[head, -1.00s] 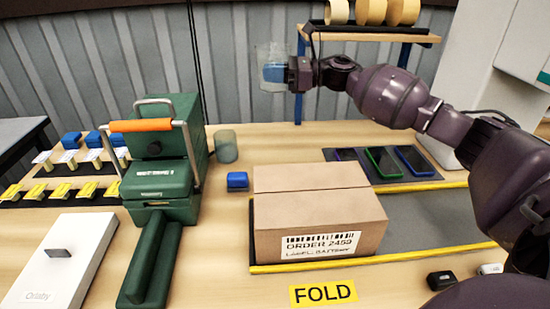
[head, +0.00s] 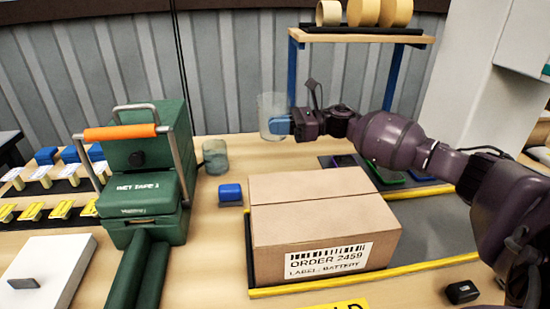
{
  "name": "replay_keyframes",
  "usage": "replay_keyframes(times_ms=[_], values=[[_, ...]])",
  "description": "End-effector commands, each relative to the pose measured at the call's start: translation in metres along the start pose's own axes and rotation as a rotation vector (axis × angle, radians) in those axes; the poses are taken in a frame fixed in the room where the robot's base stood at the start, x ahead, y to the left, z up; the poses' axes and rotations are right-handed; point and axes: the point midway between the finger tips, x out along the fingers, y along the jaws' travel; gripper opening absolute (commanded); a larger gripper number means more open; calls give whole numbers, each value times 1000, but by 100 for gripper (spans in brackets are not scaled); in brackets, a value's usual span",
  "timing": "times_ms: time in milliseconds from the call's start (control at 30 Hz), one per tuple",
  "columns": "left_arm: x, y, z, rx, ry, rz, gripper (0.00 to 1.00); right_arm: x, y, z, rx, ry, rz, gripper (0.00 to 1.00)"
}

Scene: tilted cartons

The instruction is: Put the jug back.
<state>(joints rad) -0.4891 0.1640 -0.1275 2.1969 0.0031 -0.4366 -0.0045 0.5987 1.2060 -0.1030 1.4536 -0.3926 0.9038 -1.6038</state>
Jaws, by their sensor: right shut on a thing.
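A clear, see-through jug (head: 272,104) is held upright, or nearly so, above the back part of the table. My right gripper (head: 281,124) comes in from the right and is shut on the jug's side. A blue patch shows where the jaws meet the jug; I cannot tell whether it is finger or jug. The jug appears clear of the table, behind the carton in the picture. My left gripper is not in view.
A closed carton (head: 325,240) stands in front. A greenish cup (head: 215,157) and a blue block (head: 230,194) stand left of it. The green machine (head: 145,170) is at left. A shelf (head: 360,38) with tape rolls stands behind my right arm.

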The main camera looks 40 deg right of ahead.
Motion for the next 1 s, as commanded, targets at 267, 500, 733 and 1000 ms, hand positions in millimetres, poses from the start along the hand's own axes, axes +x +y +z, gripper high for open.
replay_keyframes(times_ms=[267, 500, 733, 1000], values=[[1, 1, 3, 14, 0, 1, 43, 0, 1, -33, 1, 2, 1, 0], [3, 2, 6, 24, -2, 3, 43, 0, 2, -59, 6, 3, 1, 0], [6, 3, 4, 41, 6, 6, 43, 0, 3, -88, 3, 3, 0, 0], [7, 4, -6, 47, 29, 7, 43, 0, 4, -89, -2, 0, 0, 0]])
